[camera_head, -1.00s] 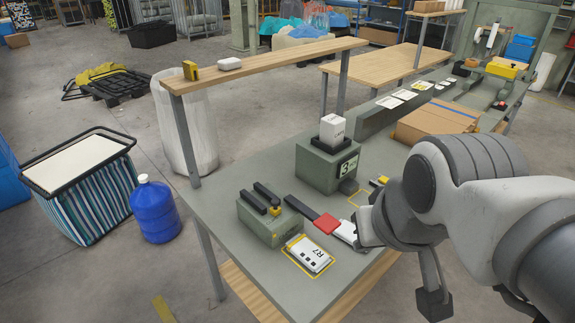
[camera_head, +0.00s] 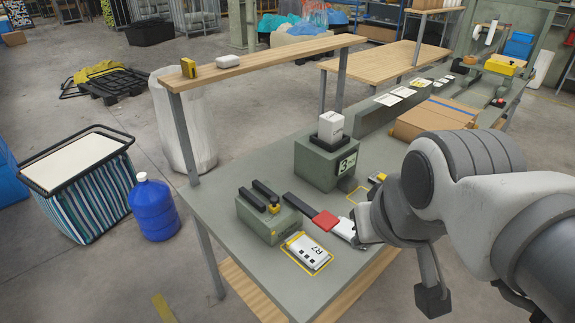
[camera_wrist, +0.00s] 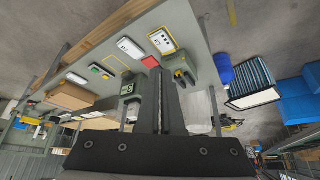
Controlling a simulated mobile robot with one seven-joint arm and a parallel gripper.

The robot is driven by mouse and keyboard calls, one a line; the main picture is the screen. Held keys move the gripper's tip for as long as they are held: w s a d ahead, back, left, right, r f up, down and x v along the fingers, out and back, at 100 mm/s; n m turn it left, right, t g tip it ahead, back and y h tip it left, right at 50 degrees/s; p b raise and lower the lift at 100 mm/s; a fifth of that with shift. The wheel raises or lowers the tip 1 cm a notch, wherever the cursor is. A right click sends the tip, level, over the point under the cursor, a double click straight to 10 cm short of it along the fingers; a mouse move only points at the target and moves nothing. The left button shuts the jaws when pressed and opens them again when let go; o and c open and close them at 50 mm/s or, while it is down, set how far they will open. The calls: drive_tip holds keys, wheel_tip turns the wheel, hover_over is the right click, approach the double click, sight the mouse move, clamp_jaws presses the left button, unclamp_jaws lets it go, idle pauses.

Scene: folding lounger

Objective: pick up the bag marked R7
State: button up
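The bag marked R7 (camera_head: 307,252) is a white, flat pack with dark marks, lying inside a yellow outline on the grey bench's near edge. It also shows in the wrist view (camera_wrist: 162,41), at the top, beyond my fingers. My gripper (camera_wrist: 162,74) shows there as two long dark fingers close together, with nothing visible held. It is apart from the R7 bag. In the head view my wrist is at the right, and the fingers cannot be made out clearly. A second white pack (camera_wrist: 130,47) lies beside the R7 bag, with a red pad (camera_wrist: 150,62) near both.
A green-grey block with black bars (camera_head: 268,218) stands just behind the R7 bag. A cardboard box (camera_head: 433,119) sits further right. A raised wooden shelf (camera_head: 265,61) overhangs the bench's left side.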

drive_tip(key=shift+o, duration=1.1)
drive_tip(key=shift+f, duration=0.2)
drive_tip(key=o, duration=1.2)
drive_tip(key=a+f+m+g+y, duration=0.1)
drive_tip(key=f, duration=0.2)
drive_tip(key=w+a+f+m+g+y+b, duration=0.1)
drive_tip(key=f+m, duration=0.1)
drive_tip(key=f, duration=0.1)
drive_tip(key=a+f+m+g+y+b, duration=0.1)
drive_tip(key=f+m+y, duration=0.1)
drive_tip(key=f, duration=0.1)
drive_tip(key=shift+w+a+g, duration=0.25)
drive_tip(key=shift+w+g, duration=0.05)
drive_tip(key=shift+g, duration=0.1)
drive_tip(key=shift+o, duration=0.2)
drive_tip(key=w+a+f+m+y+b, duration=0.1)
drive_tip(key=w+f+m+y+b, duration=0.1)
drive_tip(key=w+f+m+y, duration=0.2)
drive_tip(key=shift+a+f+m+y, duration=0.15)
drive_tip(key=shift+f+m+y, duration=0.15)
drive_tip(key=shift+f+m, duration=0.75)
drive_tip(key=m+t+b, duration=0.3)
drive_tip(key=m+t, duration=0.6)
drive_tip(key=m, duration=0.9)
approach(306, 247)
drive_tip(key=shift+n, duration=0.25)
drive_tip(key=x, duration=0.9)
drive_tip(key=shift+b, duration=0.3)
